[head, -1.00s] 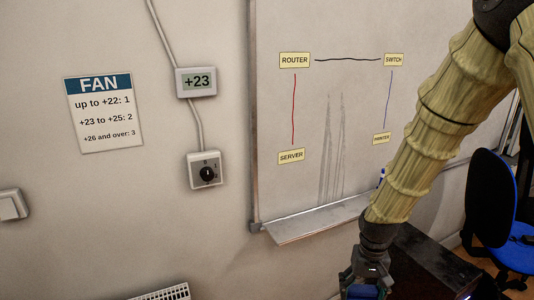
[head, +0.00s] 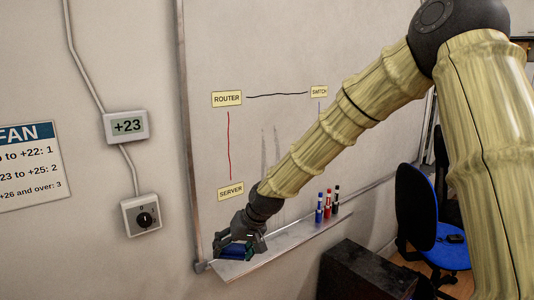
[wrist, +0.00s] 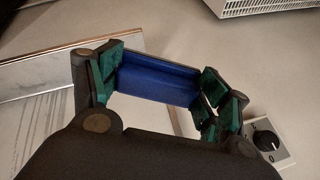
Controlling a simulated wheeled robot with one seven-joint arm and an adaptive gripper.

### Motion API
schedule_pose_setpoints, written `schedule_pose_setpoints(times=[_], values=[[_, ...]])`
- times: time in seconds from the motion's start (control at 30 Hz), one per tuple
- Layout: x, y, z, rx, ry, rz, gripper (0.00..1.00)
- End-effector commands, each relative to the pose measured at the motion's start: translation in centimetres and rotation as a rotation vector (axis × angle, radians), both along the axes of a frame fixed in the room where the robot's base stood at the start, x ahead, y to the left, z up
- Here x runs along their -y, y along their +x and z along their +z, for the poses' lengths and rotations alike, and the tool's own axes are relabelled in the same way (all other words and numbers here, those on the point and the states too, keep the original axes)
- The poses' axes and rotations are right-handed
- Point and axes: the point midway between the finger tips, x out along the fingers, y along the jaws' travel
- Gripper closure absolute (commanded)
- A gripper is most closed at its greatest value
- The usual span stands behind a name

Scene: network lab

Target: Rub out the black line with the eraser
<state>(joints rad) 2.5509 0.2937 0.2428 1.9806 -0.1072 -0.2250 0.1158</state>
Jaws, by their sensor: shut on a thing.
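The black line (head: 277,95) runs across the whiteboard (head: 212,140) between the ROUTER label (head: 227,98) and the SWITCH label (head: 319,91). My gripper (head: 238,248) is at the left end of the board's tray, below the SERVER label (head: 231,191). In the wrist view my gripper (wrist: 158,92) is shut on a blue block, the eraser (wrist: 155,80), held between its green-padded fingers. The eraser also shows in the head view (head: 236,252), partly hidden by the fingers. I cannot tell whether it touches the tray.
A red line (head: 229,146) joins ROUTER and SERVER. Several markers (head: 328,206) stand on the tray (head: 285,240), right of my gripper. A dark cabinet (head: 365,272) and blue chair (head: 440,240) are at lower right.

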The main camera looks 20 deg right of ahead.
Motion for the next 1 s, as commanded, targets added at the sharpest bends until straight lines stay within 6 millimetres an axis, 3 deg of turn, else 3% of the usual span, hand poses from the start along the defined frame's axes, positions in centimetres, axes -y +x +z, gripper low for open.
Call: schedule_pose_setpoints(times=[0.03,0.23,0.5,0.8,1.0], values=[[0.1,0.8,1.6,0.036,0.037,-0.011,0.43],[0.3,3.8,6.9,0.179,0.162,-0.05,0.43],[2.0,7.6,15.4,0.399,0.327,-0.124,0.43],[6.7,11.0,27.5,0.673,0.481,-0.236,0.43],[10.8,12.0,34.5,0.811,0.53,-0.303,0.43]])
